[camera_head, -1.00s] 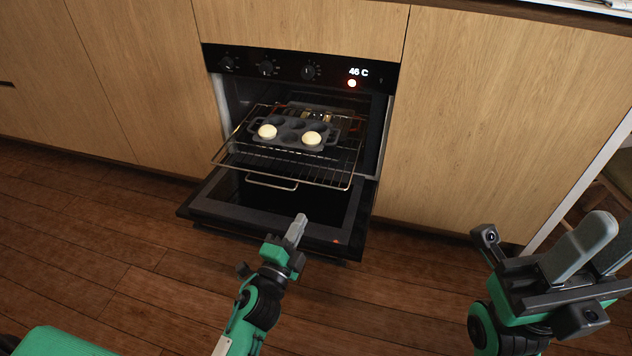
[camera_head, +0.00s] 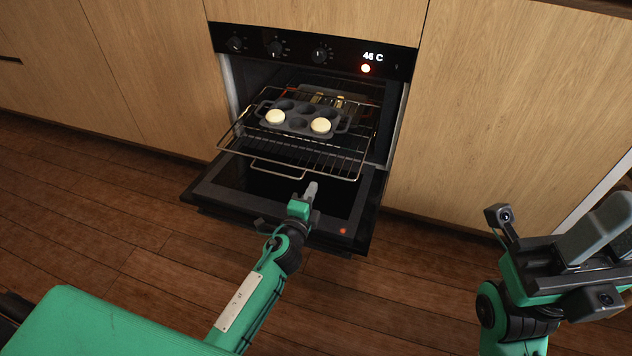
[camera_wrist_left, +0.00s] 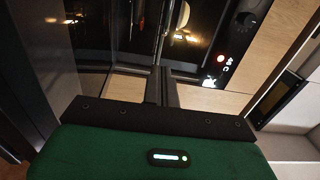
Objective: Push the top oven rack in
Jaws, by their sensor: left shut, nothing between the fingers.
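The top oven rack (camera_head: 338,163) is a wire rack that sticks out of the oven, above the open door. A dark muffin tray (camera_head: 297,125) with two pale round items rests on it. My left gripper (camera_head: 311,190) is shut and empty, in front of the rack and over the open door, with its tip just short of the rack's front edge in the picture. I cannot tell whether it touches. In the left wrist view the shut fingers (camera_wrist_left: 161,86) point toward the oven. My right gripper (camera_head: 610,225) is at the right edge, apart from the oven, its fingers apart.
The oven door (camera_head: 225,195) is folded down below the rack. A curved metal bar (camera_head: 277,165) shows under the rack's front. The control panel (camera_head: 345,53) is above the opening. Wooden cabinets (camera_head: 490,110) flank the oven. The wooden floor (camera_head: 400,275) in front is clear.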

